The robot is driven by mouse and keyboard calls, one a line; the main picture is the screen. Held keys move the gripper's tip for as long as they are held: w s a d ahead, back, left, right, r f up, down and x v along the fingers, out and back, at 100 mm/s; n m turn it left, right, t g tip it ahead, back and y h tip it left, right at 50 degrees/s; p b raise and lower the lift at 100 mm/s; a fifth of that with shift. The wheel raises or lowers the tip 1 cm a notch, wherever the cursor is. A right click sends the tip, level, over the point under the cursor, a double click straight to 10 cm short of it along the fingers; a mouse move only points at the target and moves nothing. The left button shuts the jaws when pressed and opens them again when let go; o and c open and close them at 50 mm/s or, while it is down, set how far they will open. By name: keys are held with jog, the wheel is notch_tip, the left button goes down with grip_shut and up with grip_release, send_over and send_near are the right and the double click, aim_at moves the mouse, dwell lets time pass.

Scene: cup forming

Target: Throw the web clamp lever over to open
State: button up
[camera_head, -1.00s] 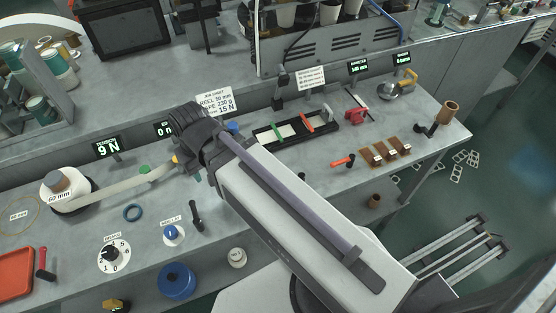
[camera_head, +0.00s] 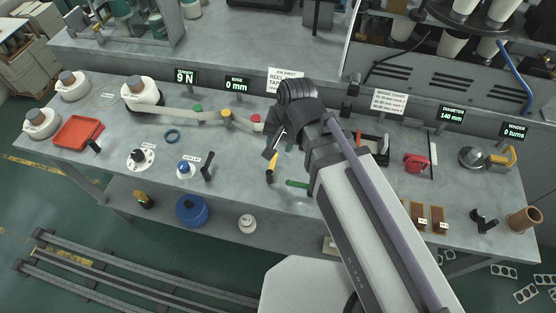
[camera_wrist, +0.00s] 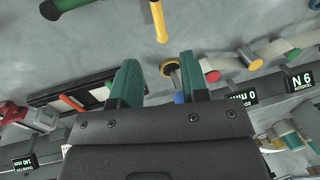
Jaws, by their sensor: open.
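My gripper (camera_head: 273,146) hangs over the front middle of the grey bench in the head view. A yellow lever (camera_head: 273,160) with a dark end lies just below the fingers in the head view. It also shows beyond the fingertips in the wrist view (camera_wrist: 158,20), apart from them. No readable label tells whether it is the web clamp lever. A black lever (camera_head: 207,168) stands farther left. My wrist hides part of the bench.
A green-handled bar (camera_head: 296,183) lies right of the yellow lever. The pale web (camera_head: 180,114) runs from the reel (camera_head: 141,94) past coloured rollers. A blue button (camera_head: 185,168) and a dial (camera_head: 139,158) are at left. A red clamp-like tool (camera_head: 416,162) stands at right.

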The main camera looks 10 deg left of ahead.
aim_at(273, 161)
jog(key=f+b, duration=0.2)
jog(key=f, duration=0.1)
jog(key=a+f+b, duration=0.1)
jog(key=f+b, duration=0.5)
jog(key=shift+a+f, duration=0.25)
jog(key=shift+a, duration=0.15)
jog(key=shift+r, duration=0.1)
jog(key=shift+c, duration=0.5)
grip_shut()
